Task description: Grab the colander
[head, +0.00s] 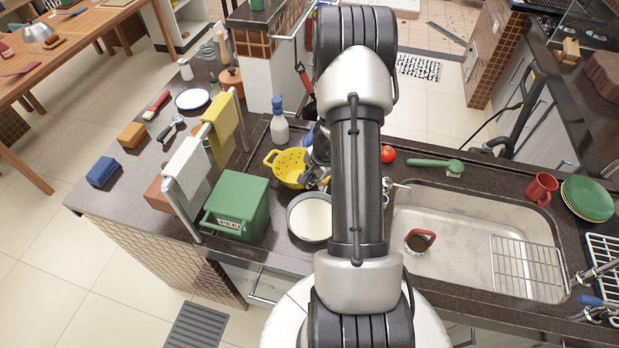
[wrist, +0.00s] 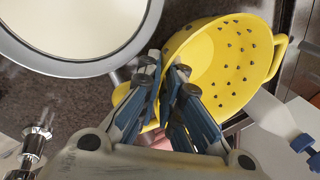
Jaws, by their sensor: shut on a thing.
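The colander (head: 288,166) is yellow with dark holes and two loop handles, and it sits behind the pan on the dark counter in the head view. It also shows in the wrist view (wrist: 232,62), where it looks tilted with its inside facing the camera. My gripper (head: 316,176) is at the colander's right side. In the wrist view my gripper (wrist: 168,85) is shut on the colander's near rim or handle; the fingers hide the exact spot. I cannot tell whether the colander is clear of the counter.
A pan (head: 310,217) with a pale inside lies close to the gripper. A green box (head: 237,205) and a towel rack (head: 190,175) stand to the left. A spray bottle (head: 279,125) stands behind the colander. A sink (head: 470,235) is to the right.

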